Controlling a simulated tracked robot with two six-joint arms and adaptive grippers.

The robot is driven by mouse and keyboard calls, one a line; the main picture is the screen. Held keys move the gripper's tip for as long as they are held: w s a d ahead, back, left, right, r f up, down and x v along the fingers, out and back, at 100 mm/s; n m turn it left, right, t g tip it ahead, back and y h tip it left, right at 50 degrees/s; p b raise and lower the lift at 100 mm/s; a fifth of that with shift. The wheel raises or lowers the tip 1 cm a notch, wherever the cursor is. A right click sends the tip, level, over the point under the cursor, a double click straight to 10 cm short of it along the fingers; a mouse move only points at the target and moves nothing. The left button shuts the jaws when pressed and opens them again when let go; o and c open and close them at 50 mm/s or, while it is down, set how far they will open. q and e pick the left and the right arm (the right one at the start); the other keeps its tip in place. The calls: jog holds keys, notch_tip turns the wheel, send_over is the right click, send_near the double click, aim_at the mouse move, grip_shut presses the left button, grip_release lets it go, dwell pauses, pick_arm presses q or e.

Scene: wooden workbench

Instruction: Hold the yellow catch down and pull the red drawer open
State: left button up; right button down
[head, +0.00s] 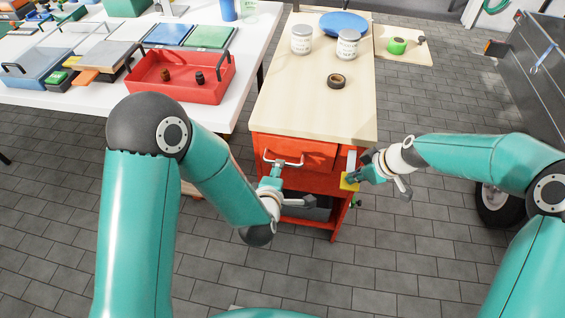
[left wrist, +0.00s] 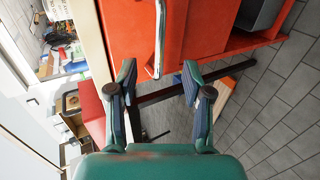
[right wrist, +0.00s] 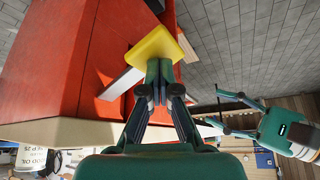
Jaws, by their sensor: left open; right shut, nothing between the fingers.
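The red drawer (head: 318,155) is under the wooden top of the red cabinet and looks shut. Its metal bar handle (head: 268,158) also shows in the left wrist view (left wrist: 160,35). My left gripper (head: 279,170) is open at the handle; in the left wrist view the handle's near end lies between the fingertips (left wrist: 158,72). I cannot tell how deep it sits. The yellow catch (head: 346,185) is a plate beside a pale bar at the cabinet's right front. My right gripper (right wrist: 159,72) is shut and empty, its tips at the yellow catch (right wrist: 155,48), seemingly touching it.
On the cabinet top (head: 300,105) are two cans (head: 301,40), a tape roll (head: 337,81) and a blue plate (head: 345,22). A dark bin (head: 308,211) sits below the drawer. A white table with a red tray (head: 205,93) stands left. The floor in front is clear.

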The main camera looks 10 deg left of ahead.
pick_arm(q)
jog(key=shift+x, duration=3.8)
jog(key=shift+c, duration=0.2)
grip_shut()
jog(key=shift+s, duration=0.1)
jog(key=shift+s, duration=0.1)
jog(key=s, duration=0.7)
jog(key=shift+f, duration=0.1)
jog(key=shift+o, duration=0.6)
grip_release()
jog(key=shift+w, duration=0.1)
